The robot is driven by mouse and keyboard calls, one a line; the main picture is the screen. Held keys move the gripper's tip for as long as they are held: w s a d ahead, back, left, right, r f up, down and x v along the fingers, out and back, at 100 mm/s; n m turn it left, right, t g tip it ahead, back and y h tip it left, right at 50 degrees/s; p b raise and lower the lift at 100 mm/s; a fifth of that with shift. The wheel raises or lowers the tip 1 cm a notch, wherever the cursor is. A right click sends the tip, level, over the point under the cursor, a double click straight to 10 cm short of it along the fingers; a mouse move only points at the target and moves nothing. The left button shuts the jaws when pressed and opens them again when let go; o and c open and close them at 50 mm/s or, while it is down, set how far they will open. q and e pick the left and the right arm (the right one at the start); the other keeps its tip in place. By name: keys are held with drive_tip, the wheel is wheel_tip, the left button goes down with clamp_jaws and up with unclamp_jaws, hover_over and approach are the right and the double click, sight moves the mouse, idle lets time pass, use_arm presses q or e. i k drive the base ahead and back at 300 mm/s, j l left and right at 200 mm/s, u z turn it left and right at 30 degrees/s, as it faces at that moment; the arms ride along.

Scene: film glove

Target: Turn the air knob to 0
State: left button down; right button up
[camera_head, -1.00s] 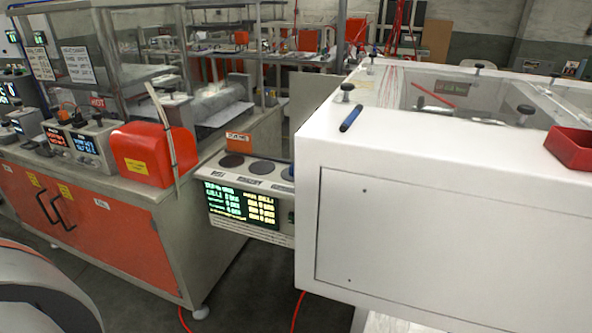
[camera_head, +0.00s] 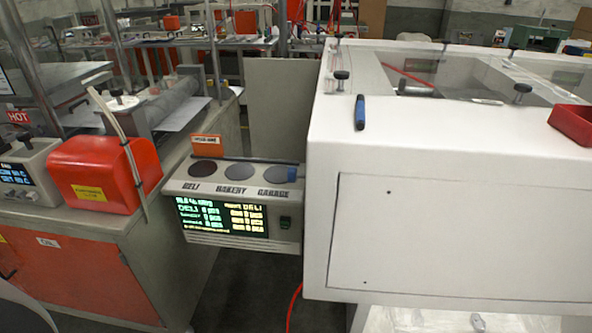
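I cannot make out a knob marked air in the camera_head view. A grey control box (camera_head: 27,172) with a lit blue display stands at the left edge, partly cut off, on the orange and grey machine bench (camera_head: 85,266). A panel unit (camera_head: 236,213) between the bench and the white cabinet has a lit green and yellow display. Its top has dark round pads and labels that seem to read DELI, BAKERY and GARBAGE. Neither of my grippers is in view.
An orange-red box (camera_head: 105,172) sits on the bench corner beside a leaning pale bar. The large white cabinet (camera_head: 440,190) fills the right side, with a blue marker (camera_head: 360,112) and a red tray (camera_head: 573,122) on top. Dark floor shows between bench and cabinet.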

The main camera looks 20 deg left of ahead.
sight(292, 173)
drive_tip(key=i+j, duration=0.15)
drive_tip(key=j, duration=0.15)
drive_tip(key=i+j, duration=0.1)
drive_tip(key=j, duration=0.2)
drive_tip(key=i+j+z, duration=0.1)
drive_tip(key=j, duration=0.55)
